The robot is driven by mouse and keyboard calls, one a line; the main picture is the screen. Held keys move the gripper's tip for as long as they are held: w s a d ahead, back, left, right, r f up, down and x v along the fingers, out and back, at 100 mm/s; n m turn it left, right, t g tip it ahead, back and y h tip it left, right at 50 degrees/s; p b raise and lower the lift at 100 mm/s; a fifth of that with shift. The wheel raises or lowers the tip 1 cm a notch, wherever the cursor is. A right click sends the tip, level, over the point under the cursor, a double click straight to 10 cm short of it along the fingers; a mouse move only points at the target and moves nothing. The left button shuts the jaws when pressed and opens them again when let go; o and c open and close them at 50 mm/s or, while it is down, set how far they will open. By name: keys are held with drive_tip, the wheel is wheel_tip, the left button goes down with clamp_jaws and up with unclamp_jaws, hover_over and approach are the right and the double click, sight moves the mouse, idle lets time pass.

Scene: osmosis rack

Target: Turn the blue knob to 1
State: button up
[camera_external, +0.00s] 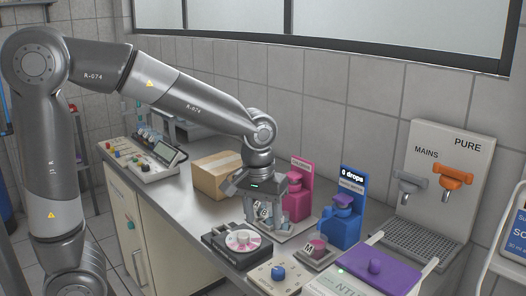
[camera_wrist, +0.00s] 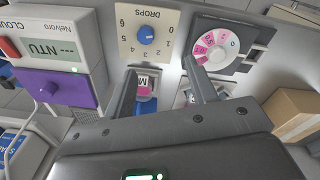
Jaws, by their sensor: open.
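The blue knob (camera_wrist: 145,34) sits on a cream panel (camera_wrist: 131,51) marked DROPS with numbers around the knob. Where the knob points is too small to tell. In the external view the knob (camera_external: 278,271) is on the panel (camera_external: 262,280) at the counter's front edge. My gripper (camera_external: 262,220) is open and empty, above the counter and behind the panel. In the wrist view its two fingers (camera_wrist: 160,68) are apart, with the knob beyond their tips and not between them.
A black device with a pink-and-white dial (camera_external: 243,240) is left of the panel. A purple-lidded meter (camera_external: 372,277) is right of it. Pink (camera_external: 298,190) and blue (camera_external: 345,215) dispensers stand behind; the blue one's display reads 0 drops. A cardboard box (camera_external: 215,176) is farther left.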

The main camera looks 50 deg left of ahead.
sight(278, 270)
drive_tip(key=shift+n+g, duration=0.4)
drive_tip(key=shift+g, duration=0.1)
drive_tip(key=d+f, duration=0.1)
drive_tip(key=f, duration=0.3)
drive_tip(key=w+d+f, duration=0.1)
drive_tip(key=f, duration=0.4)
drive_tip(key=w+d+f, duration=0.1)
drive_tip(key=f, duration=0.4)
drive_tip(key=shift+d, duration=0.1)
drive_tip(key=c, duration=1)
drive_tip(key=shift+o, duration=0.2)
drive_tip(key=shift+m, duration=3.3)
